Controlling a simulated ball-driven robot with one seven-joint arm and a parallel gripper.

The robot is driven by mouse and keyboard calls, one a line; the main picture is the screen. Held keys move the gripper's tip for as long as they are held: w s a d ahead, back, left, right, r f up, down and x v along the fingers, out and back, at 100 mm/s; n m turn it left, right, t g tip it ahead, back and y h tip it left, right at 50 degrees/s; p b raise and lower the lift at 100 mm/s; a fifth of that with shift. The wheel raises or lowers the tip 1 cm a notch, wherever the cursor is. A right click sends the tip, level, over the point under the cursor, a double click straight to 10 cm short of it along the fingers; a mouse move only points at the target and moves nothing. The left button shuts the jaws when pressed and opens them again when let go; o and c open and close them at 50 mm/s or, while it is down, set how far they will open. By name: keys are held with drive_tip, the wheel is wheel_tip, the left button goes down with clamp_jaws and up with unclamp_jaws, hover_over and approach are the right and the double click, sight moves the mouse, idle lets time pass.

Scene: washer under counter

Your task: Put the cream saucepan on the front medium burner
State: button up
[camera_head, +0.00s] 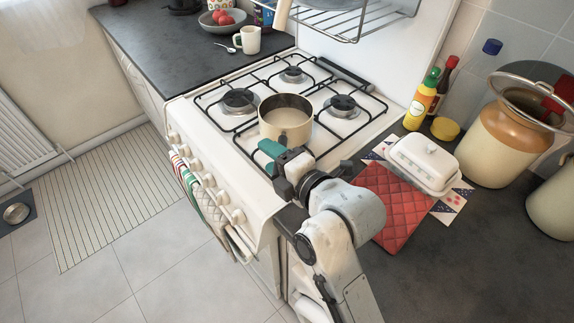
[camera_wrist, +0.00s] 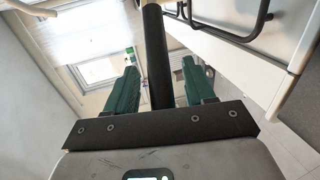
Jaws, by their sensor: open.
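The cream saucepan (camera_head: 286,122) stands upright on the cooker (camera_head: 205,137), over the front burner position nearer my arm, and hides what is under it. Its short dark handle part (camera_head: 283,139) points toward my gripper (camera_head: 270,150). My gripper is open beside the pan's near side, at the cooker's front edge; one teal finger shows clearly there. In the wrist view, the two green fingers (camera_wrist: 160,84) stand apart with a dark bar between them; I cannot tell for sure whether it is the handle. The other front burner (camera_head: 240,100) is bare.
The two rear burners (camera_head: 293,74) and (camera_head: 342,105) are bare. A red quilted mat (camera_head: 385,208), a white butter dish (camera_head: 424,165), bottles (camera_head: 421,103) and a large brown-and-cream pot (camera_head: 500,145) crowd the right counter. A mug (camera_head: 247,40) and fruit bowl (camera_head: 211,26) stand behind, left.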

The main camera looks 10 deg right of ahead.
drive_tip(key=b+v, duration=0.1)
drive_tip(key=v, duration=1.1)
drive_tip(key=shift+b, duration=0.4)
drive_tip(key=shift+s, duration=0.15)
